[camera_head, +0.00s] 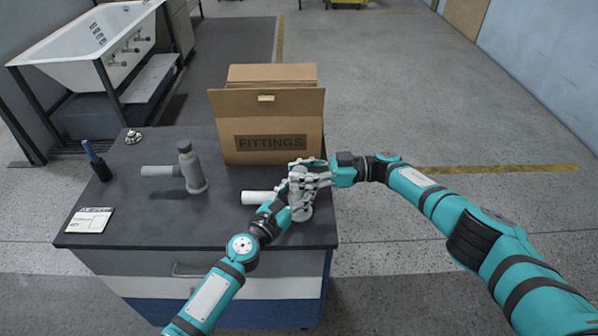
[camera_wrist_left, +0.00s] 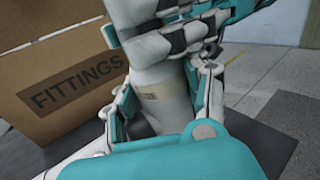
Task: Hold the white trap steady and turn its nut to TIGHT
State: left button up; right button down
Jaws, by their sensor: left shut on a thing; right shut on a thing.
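The white trap (camera_head: 257,197) stands upright near the right end of the dark worktop, its side pipe pointing left. My left gripper (camera_head: 297,209) is shut around its body from the front. In the left wrist view, the fingers lie on both sides of the white body (camera_wrist_left: 168,98), which bears a small marking too blurred to read. My right gripper (camera_head: 307,178) comes from the right and is shut at the top of the trap, just above my left gripper. It also shows at the top of the left wrist view (camera_wrist_left: 178,38). The nut is hidden behind the right fingers, so its setting cannot be read.
A cardboard box marked FITTINGS (camera_head: 265,118) stands close behind the trap. A grey trap (camera_head: 191,170), a blue-handled tool (camera_head: 99,163), a metal fitting (camera_head: 133,137) and a card (camera_head: 89,220) are farther left. The worktop's front middle is clear.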

jog(key=shift+w+d+f, duration=0.1)
jog(key=shift+w+d, duration=0.05)
jog(key=shift+d, duration=0.05)
jog(key=c, duration=1.2)
grip_release()
jog(key=o, duration=0.3)
jog(key=shift+a, duration=0.1)
jog(key=shift+o, duration=0.2)
jog(key=d, duration=0.7)
jog(key=shift+w+d, duration=0.15)
jog(key=shift+d, duration=0.1)
